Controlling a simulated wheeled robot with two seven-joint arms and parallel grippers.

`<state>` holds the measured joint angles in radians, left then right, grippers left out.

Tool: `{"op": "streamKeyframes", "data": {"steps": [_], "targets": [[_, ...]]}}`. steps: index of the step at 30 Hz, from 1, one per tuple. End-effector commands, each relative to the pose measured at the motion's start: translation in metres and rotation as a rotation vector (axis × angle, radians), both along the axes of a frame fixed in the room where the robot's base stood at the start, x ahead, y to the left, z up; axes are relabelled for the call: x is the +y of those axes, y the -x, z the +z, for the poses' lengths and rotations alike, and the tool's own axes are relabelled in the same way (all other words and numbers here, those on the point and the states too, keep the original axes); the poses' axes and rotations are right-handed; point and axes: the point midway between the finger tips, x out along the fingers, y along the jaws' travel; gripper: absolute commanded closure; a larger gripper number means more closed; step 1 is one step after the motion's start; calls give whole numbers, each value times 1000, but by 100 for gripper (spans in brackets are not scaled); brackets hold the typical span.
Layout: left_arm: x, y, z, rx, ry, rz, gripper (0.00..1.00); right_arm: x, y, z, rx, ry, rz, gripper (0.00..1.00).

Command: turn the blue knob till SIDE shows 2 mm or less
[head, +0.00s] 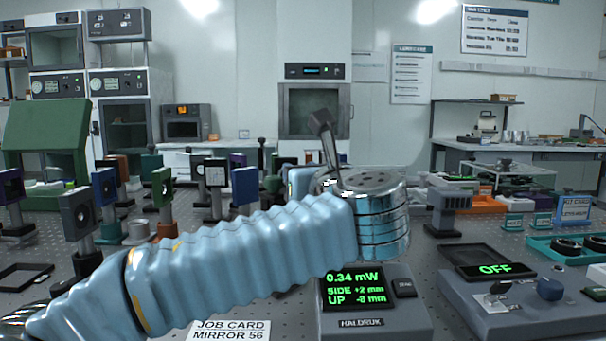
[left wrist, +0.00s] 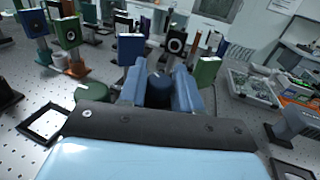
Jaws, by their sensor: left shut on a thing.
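In the left wrist view my left gripper (left wrist: 160,88) is shut on the dark blue knob (left wrist: 158,92), one finger on each side. The mount behind the knob is mostly hidden. In the head view my left arm comes in from the left, and its wrist hides the knob and most of the gripper. The readout (head: 356,290) below the wrist shows 0.34 mW, SIDE +2 mm and UP what looks like -8 mm. My right gripper is in neither view.
Several optics on posts stand at the left, among them a green one (head: 162,188). A job card (head: 231,330) reading MIRROR 56 lies at the front. A grey control box (head: 520,305) showing OFF, with its own dark blue knob (head: 550,289), stands at the right.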

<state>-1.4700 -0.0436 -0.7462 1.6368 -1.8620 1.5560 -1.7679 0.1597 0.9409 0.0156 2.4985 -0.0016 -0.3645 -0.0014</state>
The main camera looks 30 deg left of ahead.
Motion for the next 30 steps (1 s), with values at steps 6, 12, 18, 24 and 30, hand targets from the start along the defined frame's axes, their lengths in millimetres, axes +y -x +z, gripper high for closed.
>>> {"op": "streamKeyframes", "data": {"steps": [6,12,18,24,30], "targets": [[0,0,0,-1,1,0,48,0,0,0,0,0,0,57],[0,0,0,0,0,0,48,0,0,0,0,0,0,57],[-10,8,-1,-1,-1,-1,48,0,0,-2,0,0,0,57],[-44,37,-1,-1,-2,-3,48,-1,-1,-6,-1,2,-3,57],[-80,69,0,-1,-2,-2,48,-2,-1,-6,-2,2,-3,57]]}}
